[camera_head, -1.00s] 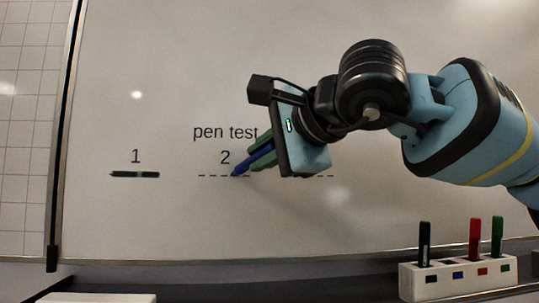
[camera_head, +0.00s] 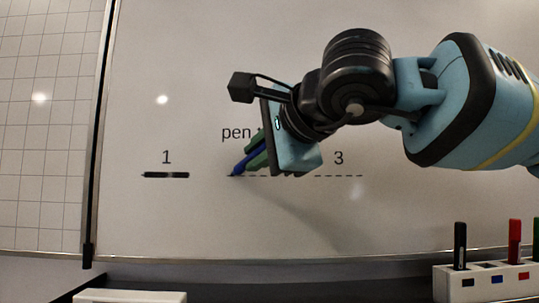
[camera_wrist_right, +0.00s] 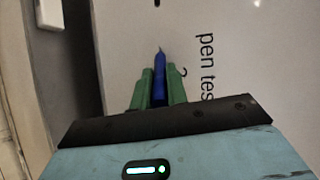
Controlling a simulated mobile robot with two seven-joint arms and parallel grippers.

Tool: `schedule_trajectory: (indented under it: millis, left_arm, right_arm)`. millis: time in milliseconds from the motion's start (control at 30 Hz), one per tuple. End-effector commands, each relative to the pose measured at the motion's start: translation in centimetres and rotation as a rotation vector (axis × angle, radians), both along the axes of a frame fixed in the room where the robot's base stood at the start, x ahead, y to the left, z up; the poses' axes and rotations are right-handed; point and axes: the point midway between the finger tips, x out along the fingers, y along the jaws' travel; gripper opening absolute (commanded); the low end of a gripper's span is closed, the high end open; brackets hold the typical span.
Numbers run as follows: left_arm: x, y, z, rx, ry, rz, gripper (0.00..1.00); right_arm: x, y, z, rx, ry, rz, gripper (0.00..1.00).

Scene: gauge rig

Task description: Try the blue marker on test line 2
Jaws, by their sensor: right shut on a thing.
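My right gripper (camera_head: 254,158) is shut on the blue marker (camera_head: 239,168), its green fingers on either side of the barrel. The marker points down and left in the head view. Its tip is at the left end of dashed test line 2 (camera_head: 257,176); whether it touches the board I cannot tell. In the right wrist view the marker (camera_wrist_right: 160,75) stands between the two green fingers. The printed 2 is hidden behind my gripper in the head view and partly hidden in the wrist view. I see no blue stroke on line 2. My left gripper is not in view.
The whiteboard (camera_head: 430,205) has a thick black stroke (camera_head: 166,175) under 1 and bare dashes (camera_head: 338,176) under 3. A white marker holder (camera_head: 482,283) at lower right holds black, red and green markers; its blue-labelled place is empty. A white object (camera_head: 130,297) lies at lower left.

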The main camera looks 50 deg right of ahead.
Motion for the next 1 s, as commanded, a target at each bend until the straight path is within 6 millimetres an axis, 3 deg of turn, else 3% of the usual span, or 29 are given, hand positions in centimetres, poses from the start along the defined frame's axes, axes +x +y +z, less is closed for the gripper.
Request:
schedule_trajectory:
  millis: [200, 500, 1000]
  left_arm:
    - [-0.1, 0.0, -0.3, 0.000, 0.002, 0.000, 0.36]
    - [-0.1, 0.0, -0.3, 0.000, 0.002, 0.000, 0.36]
    - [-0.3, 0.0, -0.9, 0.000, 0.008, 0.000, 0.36]
  right_arm:
    - [1.2, 0.9, -0.1, -0.001, 0.001, -0.002, 0.00]
    - [1.2, 1.0, 0.0, 0.001, 0.000, -0.001, 0.00]
    - [-1.4, 4.0, 0.0, -0.003, -0.001, 0.000, 0.00]
